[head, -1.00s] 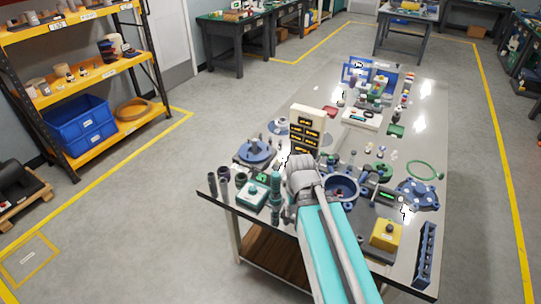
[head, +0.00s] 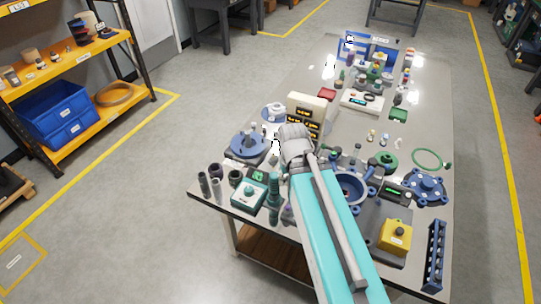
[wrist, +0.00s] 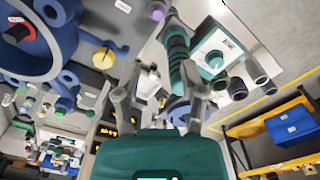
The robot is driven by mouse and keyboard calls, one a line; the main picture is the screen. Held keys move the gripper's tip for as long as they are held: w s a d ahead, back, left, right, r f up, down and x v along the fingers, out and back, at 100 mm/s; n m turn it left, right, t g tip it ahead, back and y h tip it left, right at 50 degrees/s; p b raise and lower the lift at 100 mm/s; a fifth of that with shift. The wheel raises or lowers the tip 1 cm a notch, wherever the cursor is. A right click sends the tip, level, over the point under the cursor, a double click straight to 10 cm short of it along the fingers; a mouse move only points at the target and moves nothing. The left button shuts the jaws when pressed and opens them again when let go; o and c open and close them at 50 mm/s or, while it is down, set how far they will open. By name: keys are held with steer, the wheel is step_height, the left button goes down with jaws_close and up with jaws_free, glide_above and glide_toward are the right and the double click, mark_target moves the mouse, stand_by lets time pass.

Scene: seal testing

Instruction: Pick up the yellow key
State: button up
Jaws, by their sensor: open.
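I cannot make out a yellow key for certain in either view. A yellow round piece with a dark mark (wrist: 110,57) shows in the wrist view, left of my gripper; I cannot tell whether it is the key. My gripper (wrist: 158,98) is open, with its two fingers apart and nothing seen held between them. In the head view my arm's wrist hides the fingers, above the crowded near half of the table (head: 330,80).
A teal box (head: 249,194), dark cylinders (head: 203,184) and a blue round fixture (head: 248,145) stand left of my arm. A blue ring housing (head: 352,188) and blue flange (head: 425,187) are on the right. A yellow shelf (head: 100,110) stands left, across clear floor.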

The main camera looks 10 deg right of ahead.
steer(key=shift+d, duration=0.3)
steer(key=m+b, duration=0.4)
steer(key=m, duration=0.3)
glide_above(273, 154)
step_height(273, 154, down, 4)
steer(key=shift+s+d+f, duration=0.1)
steer(key=shift+d+f, duration=0.05)
step_height(273, 154, down, 9)
steer(key=b, duration=0.9)
steer(key=shift+r, duration=0.2)
steer(key=shift+f, duration=0.1)
steer(key=shift+w+f+b, duration=0.2)
steer(key=shift+f+b, duration=2.3)
steer(key=shift+b, duration=0.1)
